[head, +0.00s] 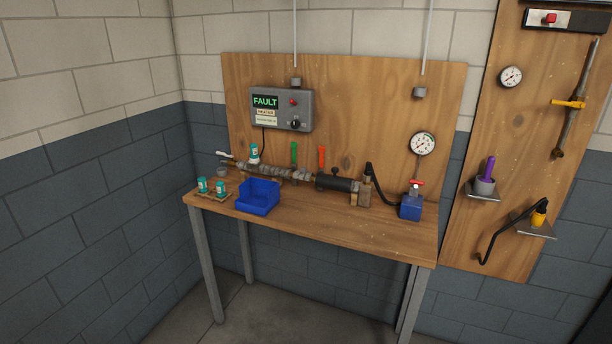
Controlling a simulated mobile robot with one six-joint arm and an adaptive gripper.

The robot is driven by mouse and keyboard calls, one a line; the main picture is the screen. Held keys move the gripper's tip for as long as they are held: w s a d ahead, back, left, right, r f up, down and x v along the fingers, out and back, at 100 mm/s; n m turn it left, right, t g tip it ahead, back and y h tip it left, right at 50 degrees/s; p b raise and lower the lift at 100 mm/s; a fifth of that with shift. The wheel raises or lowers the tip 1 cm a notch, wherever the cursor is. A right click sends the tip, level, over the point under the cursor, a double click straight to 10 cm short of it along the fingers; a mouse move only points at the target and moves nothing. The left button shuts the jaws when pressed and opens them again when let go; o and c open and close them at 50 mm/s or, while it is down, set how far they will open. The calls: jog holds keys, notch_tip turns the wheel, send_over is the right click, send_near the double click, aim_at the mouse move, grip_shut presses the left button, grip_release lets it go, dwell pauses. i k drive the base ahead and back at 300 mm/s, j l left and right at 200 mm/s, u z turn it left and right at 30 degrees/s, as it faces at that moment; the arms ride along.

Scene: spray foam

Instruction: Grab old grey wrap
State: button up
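A grey, rough-looking wrap (277,173) is around the left part of the horizontal pipe assembly above the workbench (330,217). It is small in the head view, so its edges and any loose end cannot be made out. The wrapped stretch runs behind the blue bin and ends near a dark cylinder (333,183) on the right. My gripper is not in view.
An open blue bin (259,207) stands in front of the wrapped pipe. Small teal-and-white containers (203,185) stand at the left end. A blue box with a red valve (411,207) stands right. A grey FAULT panel (281,109) hangs behind. The front right benchtop is clear.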

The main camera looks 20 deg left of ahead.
aim_at(303, 175)
jog(key=i+j+u, duration=0.3)
jog(key=i+j, duration=0.2)
jog(key=i+j+u, duration=0.25)
jog(key=i, duration=0.5)
jog(key=i+j+u, duration=0.3)
jog(key=i, duration=0.35)
jog(key=i+j+u, duration=0.1)
jog(key=i+u, duration=0.2)
jog(key=i, duration=0.4)
